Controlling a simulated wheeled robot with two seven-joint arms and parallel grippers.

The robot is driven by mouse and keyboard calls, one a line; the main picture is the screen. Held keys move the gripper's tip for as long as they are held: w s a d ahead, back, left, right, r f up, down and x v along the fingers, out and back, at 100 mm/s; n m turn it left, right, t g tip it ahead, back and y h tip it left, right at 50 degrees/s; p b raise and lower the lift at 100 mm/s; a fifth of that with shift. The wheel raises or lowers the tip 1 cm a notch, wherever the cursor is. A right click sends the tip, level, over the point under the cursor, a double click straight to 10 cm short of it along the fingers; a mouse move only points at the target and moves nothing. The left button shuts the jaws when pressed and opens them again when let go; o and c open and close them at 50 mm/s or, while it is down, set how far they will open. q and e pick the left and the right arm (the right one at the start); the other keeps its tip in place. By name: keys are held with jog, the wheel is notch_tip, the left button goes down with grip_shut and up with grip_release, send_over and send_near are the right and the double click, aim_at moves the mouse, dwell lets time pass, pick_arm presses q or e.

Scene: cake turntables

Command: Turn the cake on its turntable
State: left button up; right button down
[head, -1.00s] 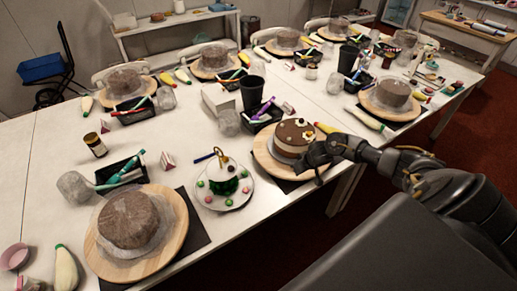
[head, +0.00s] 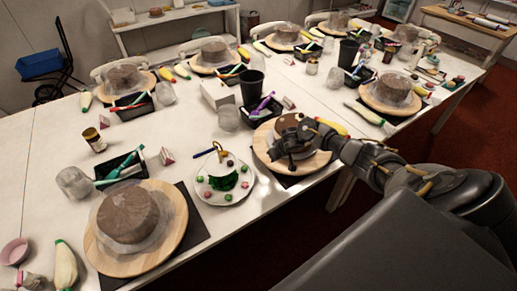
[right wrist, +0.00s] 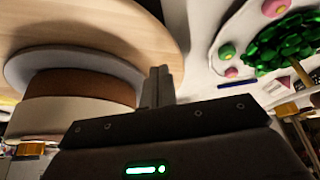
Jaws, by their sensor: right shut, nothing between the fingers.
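The decorated layer cake (head: 287,122) stands on a round wooden turntable (head: 318,163) at the table's front edge, middle of the head view. My right gripper (head: 290,163) reaches in from the right and covers most of the cake's front. In the right wrist view, the cake's pale and brown layers (right wrist: 85,88) and its grey base board show on the turntable (right wrist: 140,18). The closed fingers (right wrist: 160,85) stand beside the cake, over the turntable, with nothing between them. Whether they touch the cake or disc I cannot tell. My left gripper is out of view.
A white plate (head: 207,193) with a green decorated item and small coloured balls stands close left of the turntable. A second turntable (head: 110,262) with a plain brown cake is at front left. A black tool tray (head: 262,116) lies behind. Several more cakes stand farther back.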

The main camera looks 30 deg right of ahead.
aim_at(299, 170)
jog(key=shift+f, duration=0.1)
jog(key=shift+f+b, duration=0.95)
jog(key=shift+f, duration=0.45)
jog(key=shift+s+d+r+p, duration=0.15)
jog(key=shift+s+d+p, duration=0.1)
jog(key=shift+s+p, duration=0.2)
jog(key=shift+s+d+p, duration=0.55)
jog(key=shift+s, duration=0.3)
jog(key=shift+s+d+p, duration=0.5)
jog(key=shift+s+p, duration=0.05)
jog(key=shift+s, duration=0.25)
jog(key=shift+s+d, duration=0.15)
jog(key=shift+d, duration=0.1)
jog(key=shift+s+d+p, duration=0.7)
jog(key=shift+s+d, duration=1)
jog(key=shift+d, duration=0.25)
